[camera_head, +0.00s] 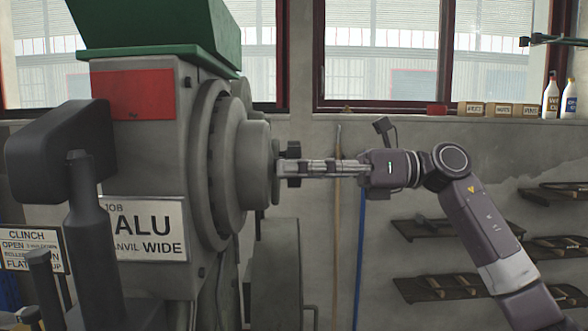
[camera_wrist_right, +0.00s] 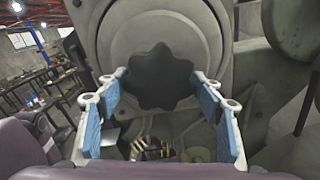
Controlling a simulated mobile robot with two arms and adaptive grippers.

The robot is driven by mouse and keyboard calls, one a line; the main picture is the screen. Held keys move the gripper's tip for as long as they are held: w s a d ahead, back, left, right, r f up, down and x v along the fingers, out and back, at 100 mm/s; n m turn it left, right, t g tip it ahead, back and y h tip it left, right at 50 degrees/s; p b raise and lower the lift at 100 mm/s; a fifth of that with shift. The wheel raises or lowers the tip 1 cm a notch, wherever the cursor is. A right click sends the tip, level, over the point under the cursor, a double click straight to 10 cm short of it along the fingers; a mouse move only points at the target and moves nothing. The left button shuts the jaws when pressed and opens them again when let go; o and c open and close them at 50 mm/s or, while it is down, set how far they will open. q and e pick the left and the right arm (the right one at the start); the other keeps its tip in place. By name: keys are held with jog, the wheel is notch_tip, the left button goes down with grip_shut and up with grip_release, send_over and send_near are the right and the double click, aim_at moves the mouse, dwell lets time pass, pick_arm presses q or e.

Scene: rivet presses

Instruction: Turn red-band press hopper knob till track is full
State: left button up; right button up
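The red-band press (camera_head: 140,160) fills the left of the head view, with a red band (camera_head: 133,95) below its green hopper (camera_head: 155,25). A dark lobed knob (camera_head: 293,150) sits at the centre of the round housing on its right side. The knob (camera_wrist_right: 160,77) faces the right wrist camera. My right gripper (camera_head: 283,168) reaches it from the right. In the wrist view its two blue-padded fingers (camera_wrist_right: 160,84) lie on opposite sides of the knob, very near its lobes. I cannot tell whether they press on it. The track's filling is not visible. My left gripper is out of view.
A job sign (camera_head: 146,228) is on the press front, with a dark post (camera_head: 90,225) before it. Dark wall racks (camera_head: 440,288) hang at lower right. Small boxes (camera_head: 503,109) and bottles (camera_head: 551,97) stand on the window ledge. Poles (camera_head: 338,230) lean behind my right gripper.

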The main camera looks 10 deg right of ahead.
jog(key=shift+o, duration=0.3)
jog(key=shift+d+r, duration=0.1)
jog(key=shift+d, duration=0.05)
jog(key=shift+d, duration=0.25)
jog(key=s+d, duration=0.2)
jog(key=d, duration=0.9)
jog(key=shift+s, duration=0.2)
